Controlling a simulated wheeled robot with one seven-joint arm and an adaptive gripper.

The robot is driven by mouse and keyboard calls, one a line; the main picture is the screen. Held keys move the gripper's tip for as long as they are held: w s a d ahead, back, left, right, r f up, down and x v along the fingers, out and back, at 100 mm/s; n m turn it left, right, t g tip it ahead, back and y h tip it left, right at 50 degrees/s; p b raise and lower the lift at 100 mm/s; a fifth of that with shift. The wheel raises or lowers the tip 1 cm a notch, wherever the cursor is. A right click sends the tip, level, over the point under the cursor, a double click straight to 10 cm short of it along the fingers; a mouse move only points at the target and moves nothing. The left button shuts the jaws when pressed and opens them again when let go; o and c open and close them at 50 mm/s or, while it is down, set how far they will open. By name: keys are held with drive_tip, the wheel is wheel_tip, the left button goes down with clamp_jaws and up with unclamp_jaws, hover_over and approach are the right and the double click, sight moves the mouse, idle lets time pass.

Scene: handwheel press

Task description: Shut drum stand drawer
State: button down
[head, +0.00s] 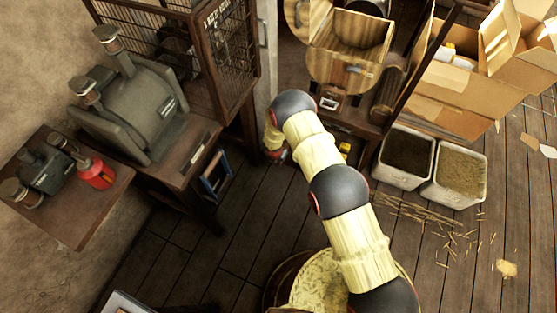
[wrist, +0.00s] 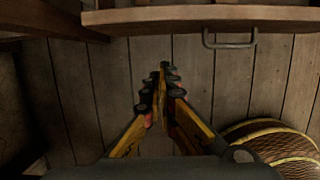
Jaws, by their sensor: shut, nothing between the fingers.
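In the wrist view my gripper (wrist: 163,75) is shut and empty, its fingertips together over the plank floor. The wooden drawer front (wrist: 180,18) crosses the top of that view, with a dark metal bar handle (wrist: 230,42) on it. The fingers are apart from the front and left of the handle. In the head view the drum stand (head: 362,120) is dark wood with round wooden drums (head: 345,50) on it. My arm reaches toward its lower left and hides part of it. The gripper is mostly hidden there, and how far the drawer stands out is unclear.
A dark wire cage cabinet (head: 232,60) stands left of the stand. A bench with a grey machine (head: 135,105) is farther left. Two bins, one dark (head: 405,158) and one light (head: 458,175), stand to the right by cardboard boxes (head: 455,90). Floor is open at lower left.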

drive_tip(key=w+d+f+b, duration=0.1)
drive_tip(key=w+f+b, duration=0.1)
drive_tip(key=w+f, duration=0.1)
drive_tip(key=shift+w+d+f, duration=0.35)
drive_tip(key=shift+w, duration=0.5)
